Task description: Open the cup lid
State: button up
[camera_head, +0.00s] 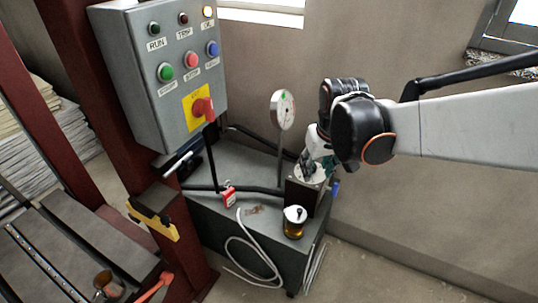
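A small cup (293,230) with an amber-brown body stands near the front right corner of the dark machine cabinet. Its pale lid (295,214) with a dark knob appears to sit on top. My gripper (308,163) comes in from the right and hangs above and behind the cup, apart from it. It is over or just behind a dark block with a metal top. Its fingers are small and partly hidden by my wrist, so I cannot tell whether they are open.
The dark block (304,194) stands right behind the cup. A round gauge (283,109) rises left of my gripper. A grey control box (161,72) with buttons is at upper left. A red padlock-like item (229,196) and a pale hose (243,249) lie left of the cup.

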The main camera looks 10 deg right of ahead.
jog(key=w+f+g, duration=0.1)
jog(key=w+f, duration=0.4)
jog(key=g+p, duration=0.2)
send_near(300, 209)
jog(key=shift+n, duration=0.4)
notch_tip(300, 209, down, 8)
jog(key=b, duration=0.6)
jog(key=shift+f, duration=0.25)
grip_shut()
